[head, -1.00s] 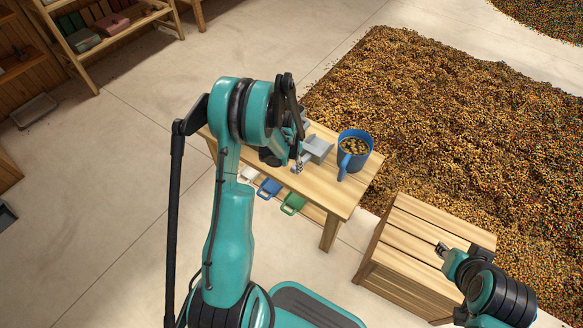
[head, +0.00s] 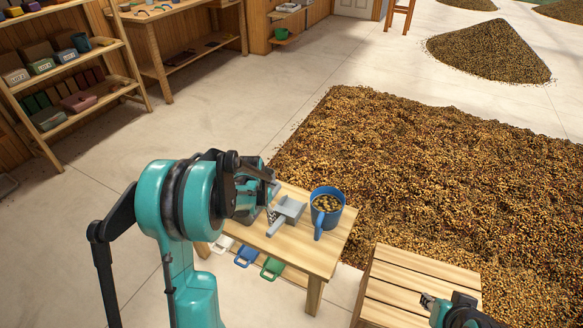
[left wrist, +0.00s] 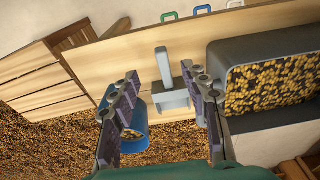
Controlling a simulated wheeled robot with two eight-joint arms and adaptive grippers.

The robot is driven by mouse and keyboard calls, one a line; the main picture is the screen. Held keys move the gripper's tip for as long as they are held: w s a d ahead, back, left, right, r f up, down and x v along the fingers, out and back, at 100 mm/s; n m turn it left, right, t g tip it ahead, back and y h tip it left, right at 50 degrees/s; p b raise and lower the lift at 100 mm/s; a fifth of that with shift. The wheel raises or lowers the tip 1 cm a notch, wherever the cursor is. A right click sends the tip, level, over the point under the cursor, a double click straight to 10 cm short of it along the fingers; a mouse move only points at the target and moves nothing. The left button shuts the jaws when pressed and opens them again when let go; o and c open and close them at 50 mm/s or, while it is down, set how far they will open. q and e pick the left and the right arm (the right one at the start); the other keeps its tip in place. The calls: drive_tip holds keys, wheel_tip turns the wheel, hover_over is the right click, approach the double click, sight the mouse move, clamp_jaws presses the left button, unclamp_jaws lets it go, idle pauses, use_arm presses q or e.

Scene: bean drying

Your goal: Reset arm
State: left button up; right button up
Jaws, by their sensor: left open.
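My left gripper (head: 270,198) is at the left part of the small wooden table (head: 315,255), partly hidden by my arm. In the left wrist view its two fingers (left wrist: 160,82) are spread with nothing between them gripped. A grey scoop (head: 289,211) lies on the table just beyond the fingers; it also shows in the left wrist view (left wrist: 170,98). A blue mug (head: 327,218) filled with beans stands right of the scoop. My right gripper (head: 428,300) is low at the right, over the slatted crate; its jaws are too small to judge.
A slatted wooden crate (head: 415,275) stands right of the table. A large bean pile (head: 430,170) covers the floor behind. A dark bin of beans (left wrist: 225,62) is at right in the left wrist view. White, blue and green handles (head: 271,268) show under the tabletop. Shelves stand far left.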

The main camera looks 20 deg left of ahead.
use_arm(q)
drive_tip(key=s+d+r+t, duration=0.1)
drive_tip(key=s+d+r, duration=0.35)
drive_tip(key=r, duration=0.25)
drive_tip(key=s+d+r+t, duration=0.2)
drive_tip(key=s+d+r, duration=0.1)
drive_tip(key=d+r, duration=0.25)
drive_tip(key=s+d+r+t, duration=0.2)
drive_tip(key=s+d, duration=0.3)
drive_tip(key=s, duration=0.5)
drive_tip(key=shift+d+r+n+t, duration=0.3)
drive_tip(key=shift+r+n+t, duration=0.1)
drive_tip(key=shift+r, duration=0.4)
